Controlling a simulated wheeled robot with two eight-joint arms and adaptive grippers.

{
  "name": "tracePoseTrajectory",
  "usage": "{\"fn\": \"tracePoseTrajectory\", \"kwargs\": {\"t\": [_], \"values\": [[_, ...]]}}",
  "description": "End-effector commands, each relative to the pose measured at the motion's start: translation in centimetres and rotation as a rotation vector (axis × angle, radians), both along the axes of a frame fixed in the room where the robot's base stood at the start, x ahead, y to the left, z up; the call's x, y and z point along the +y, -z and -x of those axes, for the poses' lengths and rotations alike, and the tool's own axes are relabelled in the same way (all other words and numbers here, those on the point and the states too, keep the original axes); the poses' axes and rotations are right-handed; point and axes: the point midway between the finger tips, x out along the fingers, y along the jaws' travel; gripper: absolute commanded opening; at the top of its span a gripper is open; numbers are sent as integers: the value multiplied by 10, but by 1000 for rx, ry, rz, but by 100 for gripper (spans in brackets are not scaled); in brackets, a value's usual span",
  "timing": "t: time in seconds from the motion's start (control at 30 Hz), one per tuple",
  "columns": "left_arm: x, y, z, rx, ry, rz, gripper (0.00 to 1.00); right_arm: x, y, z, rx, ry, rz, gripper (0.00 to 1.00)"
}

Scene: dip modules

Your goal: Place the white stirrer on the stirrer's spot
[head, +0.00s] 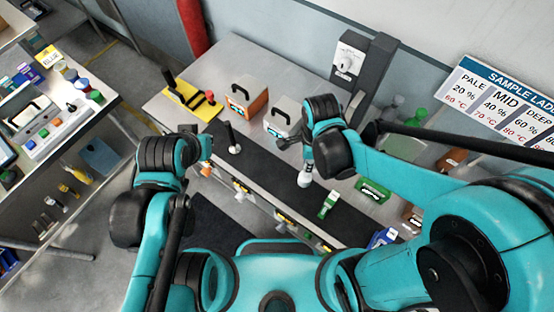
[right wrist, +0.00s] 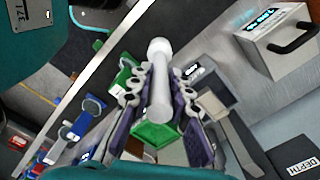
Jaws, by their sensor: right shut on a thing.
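The white stirrer (right wrist: 159,85) is a pale rod with a rounded end. In the right wrist view it lies between the two fingers of my right gripper (right wrist: 160,100), which is shut on it. In the head view, a white piece (head: 305,179) that looks like its lower end shows below my right gripper (head: 292,143), above the dark strip (head: 262,170). My left gripper (head: 206,157) is at the left front edge of the bench, mostly hidden by its own arm; its fingers cannot be made out. I cannot make out which place is the stirrer's spot.
A black upright handle on a pale base (head: 234,148) stands on the dark strip. Green packs (head: 328,204) lie at right. A sample ladder sign (head: 500,100) is at the back.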

Motion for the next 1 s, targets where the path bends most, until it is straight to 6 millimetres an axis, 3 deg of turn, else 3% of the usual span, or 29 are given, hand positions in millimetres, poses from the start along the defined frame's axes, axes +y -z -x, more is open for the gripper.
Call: {"fn": "tracePoseTrajectory", "kwargs": {"t": [0.3,0.43,0.63,0.83,1.0], "values": [[0,10,0,0,0,0,0,64,45,-39,-1,-5,0,0],[0,11,0,0,0,0,0,82,58,-50,-1,-2,0,0],[0,13,0,0,0,0,0,91,70,-56,0,0,0,0],[0,17,0,0,0,0,0,91,99,-55,-1,1,0,0],[0,17,0,0,0,0,0,91,104,-55,-1,1,0,0]]}}
